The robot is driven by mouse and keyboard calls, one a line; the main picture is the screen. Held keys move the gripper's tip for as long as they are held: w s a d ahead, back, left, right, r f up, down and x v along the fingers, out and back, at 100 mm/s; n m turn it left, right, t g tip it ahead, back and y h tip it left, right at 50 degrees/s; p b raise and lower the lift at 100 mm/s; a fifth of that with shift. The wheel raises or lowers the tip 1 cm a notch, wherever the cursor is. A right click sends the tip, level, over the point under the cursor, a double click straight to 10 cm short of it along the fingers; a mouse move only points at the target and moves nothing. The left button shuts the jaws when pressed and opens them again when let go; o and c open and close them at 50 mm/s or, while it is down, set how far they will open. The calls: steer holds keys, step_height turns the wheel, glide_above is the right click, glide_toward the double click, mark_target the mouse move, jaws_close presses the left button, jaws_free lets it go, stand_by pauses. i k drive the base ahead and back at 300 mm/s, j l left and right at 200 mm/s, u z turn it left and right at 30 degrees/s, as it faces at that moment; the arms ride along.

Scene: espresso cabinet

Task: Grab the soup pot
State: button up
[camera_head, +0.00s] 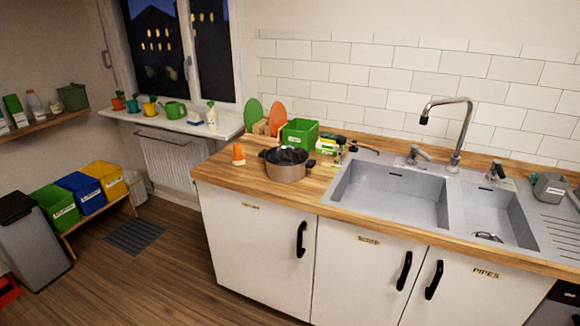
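The soup pot (287,170) stands upright on the wooden countertop (228,170), left of the sink. It has a brown-grey metal body and a dark top with dark handles at the sides; whether the dark top is a lid or the inside is hard to tell. My gripper is not in view.
An orange cup (238,154) stands just left of the pot. A green box (299,133) and small bottles (340,150) stand close behind it. The sink (392,190) with its tall faucet (452,130) lies to the right. Floor before the white cabinets (258,250) is clear.

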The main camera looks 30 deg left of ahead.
mark_target(284, 164)
steer(key=i+j, duration=0.4)
steer(key=j, duration=0.2)
steer(key=i+j, duration=0.4)
steer(key=j, duration=0.2)
steer(key=i+j, duration=0.45)
steer(key=j, duration=0.2)
steer(key=i+j+u, duration=0.1)
steer(key=i+j, duration=0.3)
steer(key=j, duration=0.2)
steer(key=i+j, duration=0.45)
steer(key=j, duration=0.15)
